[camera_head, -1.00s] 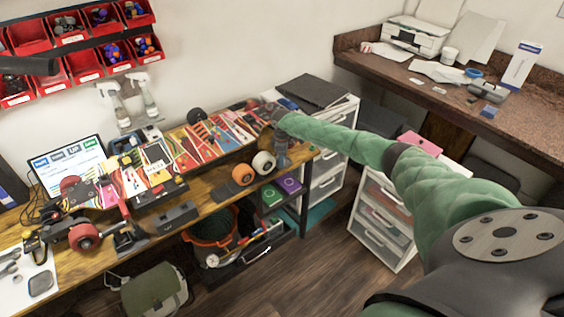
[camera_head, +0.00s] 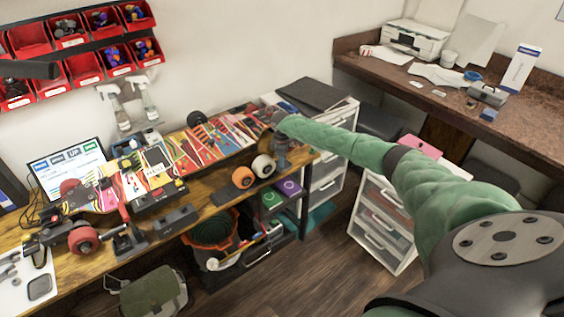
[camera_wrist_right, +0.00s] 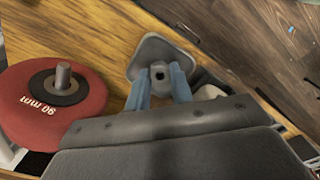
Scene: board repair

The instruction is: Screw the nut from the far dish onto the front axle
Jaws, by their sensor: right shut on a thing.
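In the right wrist view my right gripper (camera_wrist_right: 159,88) has its two blue fingers shut on a small dark grey nut (camera_wrist_right: 159,73). The fingers and nut are over a grey, rounded-square dish (camera_wrist_right: 149,50); I cannot tell the height between them. A red wheel marked 90 mm (camera_wrist_right: 48,112) lies at the left, apart from the fingers, with a grey axle (camera_wrist_right: 63,76) standing out of its dark hub. In the head view the right gripper (camera_head: 281,160) points down at the bench's right end. The dish and nut cannot be made out there.
The wooden bench (camera_head: 212,206) holds an orange wheel (camera_head: 243,178) and a white wheel (camera_head: 263,166) just left of the right gripper. A grey block (camera_head: 176,219) and a red wheel on a stand (camera_head: 83,239) are further left. Floor shows beyond the bench edge.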

